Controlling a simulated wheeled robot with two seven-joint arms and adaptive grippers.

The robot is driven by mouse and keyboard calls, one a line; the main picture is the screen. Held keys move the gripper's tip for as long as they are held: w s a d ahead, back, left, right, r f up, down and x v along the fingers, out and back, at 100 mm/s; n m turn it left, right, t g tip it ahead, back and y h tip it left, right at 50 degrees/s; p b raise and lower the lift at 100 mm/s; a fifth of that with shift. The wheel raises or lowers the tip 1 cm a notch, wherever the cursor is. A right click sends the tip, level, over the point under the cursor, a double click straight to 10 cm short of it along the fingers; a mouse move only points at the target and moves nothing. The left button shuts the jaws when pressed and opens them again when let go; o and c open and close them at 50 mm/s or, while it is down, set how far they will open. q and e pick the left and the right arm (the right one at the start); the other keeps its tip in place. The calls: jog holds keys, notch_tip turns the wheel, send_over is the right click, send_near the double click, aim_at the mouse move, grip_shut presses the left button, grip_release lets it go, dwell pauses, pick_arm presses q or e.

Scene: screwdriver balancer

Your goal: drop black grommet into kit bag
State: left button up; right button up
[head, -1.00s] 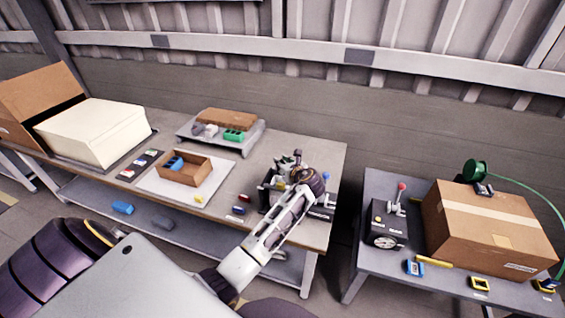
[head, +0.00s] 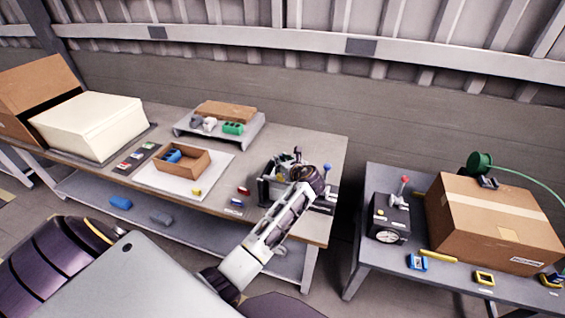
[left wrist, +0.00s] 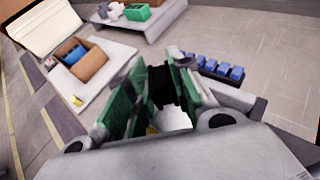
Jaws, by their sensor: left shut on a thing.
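My left gripper (left wrist: 158,78) has green-padded fingers and is shut on a dark, ribbed piece, the black grommet (left wrist: 163,88), in the left wrist view. In the head view my left gripper (head: 284,168) is over the right end of the workbench, partly hidden by its own wrist; the grommet cannot be made out there. A white rounded surface (left wrist: 173,119) shows just behind the grommet between the fingers. I cannot tell whether it is the kit bag, and I cannot single out the bag elsewhere. My right gripper is not in view.
On the workbench stand an open brown box (head: 184,160) on a white mat, a grey raised stand (head: 246,135) and small red and blue pieces left of my gripper. A row of blue pieces (left wrist: 214,67) lies beyond the fingers. A side table holds a carton (head: 497,222).

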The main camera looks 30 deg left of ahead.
pick_arm(q)
jog(key=o, duration=0.9)
jog(key=shift+o, duration=0.2)
jog(key=shift+d, duration=0.1)
jog(key=v, duration=1.1)
jog(key=shift+s+d, duration=0.25)
jog(key=shift+d, duration=0.05)
jog(key=shift+r, duration=0.1)
